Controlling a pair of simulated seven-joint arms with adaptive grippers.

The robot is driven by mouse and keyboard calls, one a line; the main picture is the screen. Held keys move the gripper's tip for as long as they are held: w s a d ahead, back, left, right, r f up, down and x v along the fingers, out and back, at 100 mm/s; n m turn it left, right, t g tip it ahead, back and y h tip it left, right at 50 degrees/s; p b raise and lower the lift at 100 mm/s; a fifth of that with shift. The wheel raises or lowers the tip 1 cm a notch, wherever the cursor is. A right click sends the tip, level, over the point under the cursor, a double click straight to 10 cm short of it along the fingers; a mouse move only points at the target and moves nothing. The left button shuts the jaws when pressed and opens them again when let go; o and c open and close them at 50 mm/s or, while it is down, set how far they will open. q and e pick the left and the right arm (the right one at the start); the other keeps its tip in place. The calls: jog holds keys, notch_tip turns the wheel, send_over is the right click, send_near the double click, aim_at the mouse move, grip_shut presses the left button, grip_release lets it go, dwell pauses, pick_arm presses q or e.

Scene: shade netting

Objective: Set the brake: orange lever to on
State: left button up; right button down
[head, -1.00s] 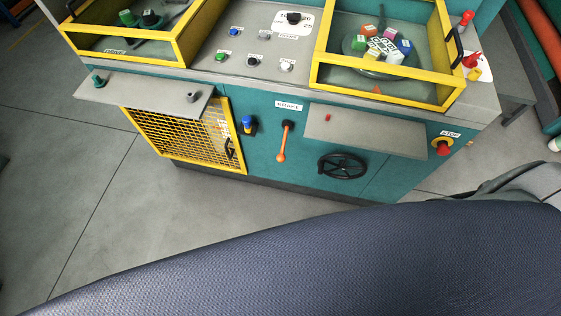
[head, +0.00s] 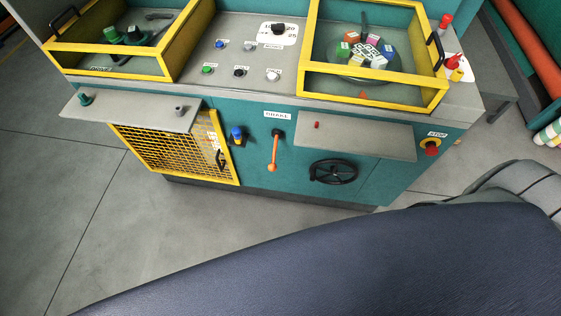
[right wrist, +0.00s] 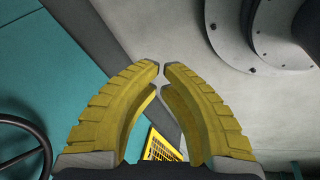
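The orange brake lever (head: 274,155) is on the teal front panel of the machine in the head view. It hangs nearly straight down from a dark pivot, below a white label (head: 277,115) that seems to read BRAKE. On/off marks are too small to read. Neither gripper is in the head view, and nothing is seen touching the lever. My right gripper (right wrist: 161,68) shows in the right wrist view, with its yellow fingers bowed and the tips almost together, holding nothing. The lever is not seen there. My left gripper is not in view.
A blue-topped switch (head: 237,134) and yellow mesh guard (head: 160,150) are left of the lever. A grey shelf (head: 360,136) and black handwheel (head: 333,171) are to its right, with a red stop button (head: 432,148) beyond. The floor (head: 190,240) in front is clear.

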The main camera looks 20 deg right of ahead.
jog(key=w+d+r+t+h, duration=0.1)
jog(key=w+r, duration=0.3)
jog(key=r, duration=0.5)
jog(key=w+r+t, duration=0.2)
jog(key=w+r, duration=0.2)
jog(key=r, duration=0.6)
jog(key=w+d+r+t+h, duration=0.1)
jog(key=w+r, duration=0.3)
jog(key=r, duration=0.5)
jog(key=w+a+r+m+t+y, duration=0.1)
jog(key=w+a+m+t+y, duration=0.3)
jog(key=w+a+m+y, duration=0.5)
jog(key=w+d+f+m+t+y, duration=0.1)
jog(key=w+d+m+y, duration=0.1)
jog(key=w+d+m, duration=0.3)
jog(key=shift+d+f+m+t+y, duration=0.35)
jog(key=shift+d+m, duration=1.4)
jog(key=shift+m, duration=2.15)
jog(key=shift+r, duration=0.1)
